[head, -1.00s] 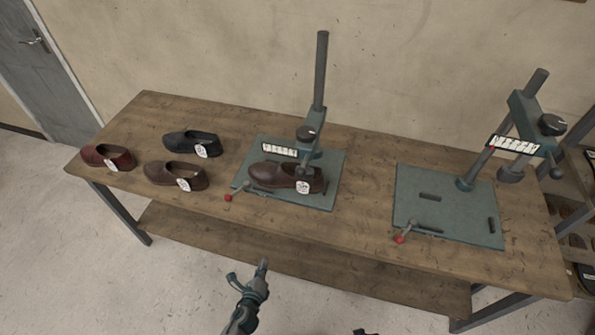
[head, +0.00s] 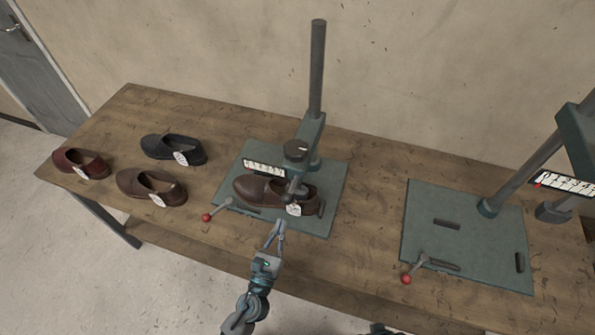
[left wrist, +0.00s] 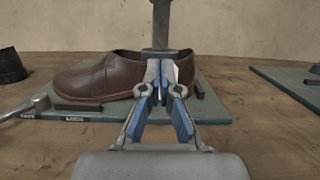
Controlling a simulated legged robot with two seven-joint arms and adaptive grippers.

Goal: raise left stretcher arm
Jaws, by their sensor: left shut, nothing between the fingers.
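The left stretcher has a teal base plate (head: 333,189), an upright post (head: 317,70) and a sliding arm (head: 304,150) with a black knob, lowered onto a brown shoe (head: 262,192). The shoe lies on the plate with a white tag near its heel. A lever with a red ball (head: 207,217) sits at the plate's front left. My left gripper (head: 279,228) is shut and empty, just in front of the plate's front edge, below the shoe tag. In the left wrist view its fingers (left wrist: 162,90) overlap the shoe (left wrist: 100,78) and hide part of it and the stretcher arm.
A second stretcher (head: 465,225) stands at the right with its arm raised and its plate empty. Several loose shoes, among them a black one (head: 172,147), lie at the table's left. Bare wooden table (head: 370,215) separates the two plates.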

